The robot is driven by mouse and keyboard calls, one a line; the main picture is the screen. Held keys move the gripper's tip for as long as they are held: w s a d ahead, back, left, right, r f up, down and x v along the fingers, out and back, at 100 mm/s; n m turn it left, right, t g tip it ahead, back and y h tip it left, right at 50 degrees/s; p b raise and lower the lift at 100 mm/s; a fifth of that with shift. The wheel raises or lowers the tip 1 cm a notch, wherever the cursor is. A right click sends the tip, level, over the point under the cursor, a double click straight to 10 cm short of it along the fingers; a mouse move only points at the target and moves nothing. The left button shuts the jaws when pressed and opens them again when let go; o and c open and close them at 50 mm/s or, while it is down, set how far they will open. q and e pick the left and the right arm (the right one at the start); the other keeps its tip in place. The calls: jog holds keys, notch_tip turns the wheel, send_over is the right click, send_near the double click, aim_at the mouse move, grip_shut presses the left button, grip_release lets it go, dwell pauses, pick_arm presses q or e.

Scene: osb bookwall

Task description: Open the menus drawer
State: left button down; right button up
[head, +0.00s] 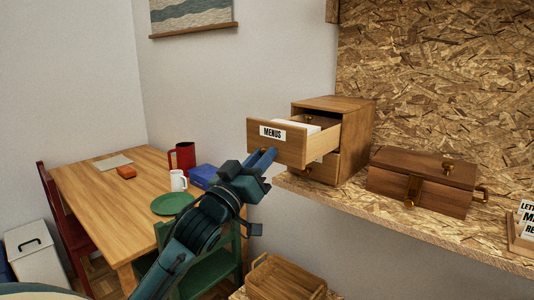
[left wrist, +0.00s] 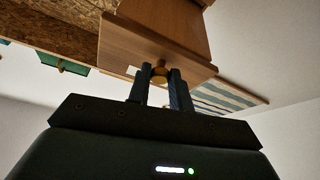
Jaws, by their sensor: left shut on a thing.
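The menus drawer (head: 289,147) is the upper drawer of a small wooden cabinet (head: 357,135) on the shelf. It carries a white MENUS label and is pulled well out, with white papers (head: 298,126) inside. My left gripper (head: 262,158) is at the lower part of the drawer's front. In the left wrist view, my left gripper (left wrist: 160,80) has its two fingers around a round brass knob (left wrist: 160,72) on the drawer front (left wrist: 150,45). In the head view the fingers hide that knob. The lower drawer (head: 322,168) is shut. My right gripper is not in view.
A wooden box (head: 425,178) with brass fittings stands right of the cabinet on the OSB shelf (head: 390,215). Below left is a table (head: 120,185) with a red jug (head: 182,158), white mug (head: 178,180) and green plate (head: 171,204). A wooden crate (head: 285,280) sits below the shelf.

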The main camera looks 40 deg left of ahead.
pick_arm(q)
jog(key=shift+f, duration=0.1)
jog(key=c, duration=1.7)
grip_release()
jog(key=o, duration=0.3)
jog(key=shift+s, duration=0.3)
jog(key=shift+o, duration=0.7)
jog(key=shift+w, duration=0.1)
jog(key=p+v, duration=0.1)
jog(key=v, duration=1.2)
